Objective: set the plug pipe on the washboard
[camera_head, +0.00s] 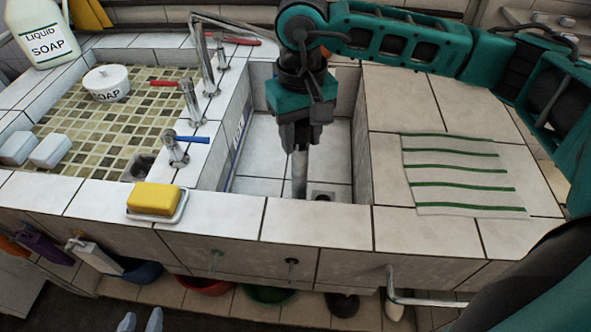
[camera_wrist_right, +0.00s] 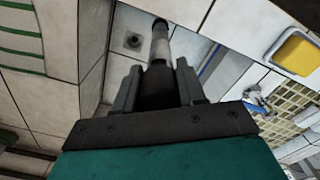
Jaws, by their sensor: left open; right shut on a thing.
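The plug pipe (camera_head: 299,174) is a slim grey metal tube held upright in the deep white-tiled basin. My right gripper (camera_head: 300,140) is shut on its upper part. The pipe also shows in the right wrist view (camera_wrist_right: 159,45), between the fingers of that gripper (camera_wrist_right: 158,75). Its lower end is close to the drain hole; whether it touches the floor, I cannot tell. A flat white panel with green stripes, seemingly the washboard (camera_head: 462,172), lies bare on the right tiled counter. Two pale fingertips of my left gripper (camera_head: 141,320) show apart at the bottom edge, empty.
A yellow sponge (camera_head: 153,198) lies on a dish on the front ledge. Taps (camera_head: 195,100) stand left of the basin. A soap bottle (camera_head: 43,30) and soap pot (camera_head: 106,83) are further left.

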